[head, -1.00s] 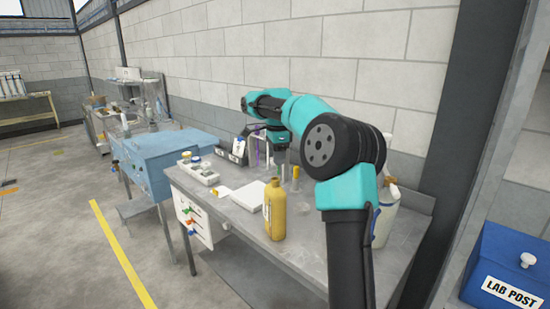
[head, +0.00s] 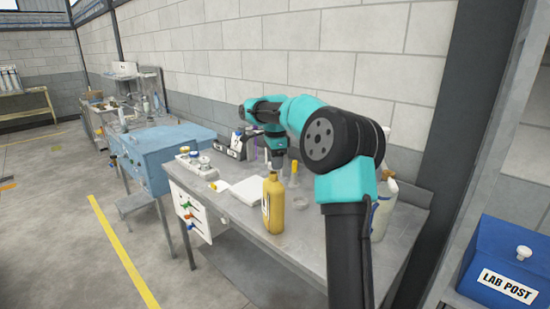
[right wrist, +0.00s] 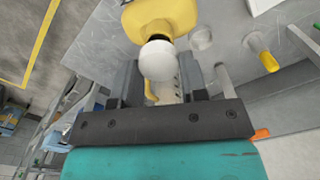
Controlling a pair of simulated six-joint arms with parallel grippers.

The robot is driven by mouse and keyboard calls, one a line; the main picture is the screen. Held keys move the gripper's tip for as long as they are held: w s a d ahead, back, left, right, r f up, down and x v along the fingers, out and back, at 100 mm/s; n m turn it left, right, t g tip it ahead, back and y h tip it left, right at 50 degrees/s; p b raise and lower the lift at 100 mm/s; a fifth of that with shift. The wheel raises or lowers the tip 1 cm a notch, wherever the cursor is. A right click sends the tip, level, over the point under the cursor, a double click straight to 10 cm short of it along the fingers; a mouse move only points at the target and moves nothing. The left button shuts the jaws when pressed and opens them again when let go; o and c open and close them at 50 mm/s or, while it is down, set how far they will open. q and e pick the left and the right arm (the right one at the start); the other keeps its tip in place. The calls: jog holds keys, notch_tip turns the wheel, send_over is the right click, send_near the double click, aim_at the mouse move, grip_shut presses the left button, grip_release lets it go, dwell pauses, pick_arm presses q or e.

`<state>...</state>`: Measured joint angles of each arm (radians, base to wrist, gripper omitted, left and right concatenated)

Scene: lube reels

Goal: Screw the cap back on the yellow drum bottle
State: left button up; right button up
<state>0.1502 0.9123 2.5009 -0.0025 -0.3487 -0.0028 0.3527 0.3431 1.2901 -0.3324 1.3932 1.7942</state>
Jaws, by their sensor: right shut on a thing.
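The yellow drum bottle (head: 273,208) stands upright near the table's front edge in the head view. My right gripper (head: 276,166) is just above the bottle's neck there, pointing down. In the right wrist view, a round white cap (right wrist: 158,60) sits between the fingers of my right gripper (right wrist: 160,84), which is shut on it. The yellow bottle (right wrist: 165,14) shows right behind the cap, in line with it. I cannot tell whether the cap touches the neck or is seated. My left gripper is out of view.
A yellow-topped cylinder (head: 294,167) and a flat round dish (head: 299,203) are close to the bottle's right. A white pad (head: 248,189) lies to its left. A white bottle (head: 383,212) stands partly behind my arm. The table's front (head: 285,243) is clear.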

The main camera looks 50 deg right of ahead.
aim_at(275, 180)
jog(key=shift+f, duration=0.95)
jog(key=shift+f, duration=0.6)
dwell(1.0)
jog(key=m, duration=0.5)
dwell(0.5)
jog(key=shift+a+m, duration=0.1)
jog(key=shift+m, duration=0.2)
jog(key=m, duration=0.4)
jog(key=shift+s+a+m, duration=0.1)
jog(key=shift+m, duration=0.3)
jog(key=o, duration=1)
jog(key=shift+o, duration=0.3)
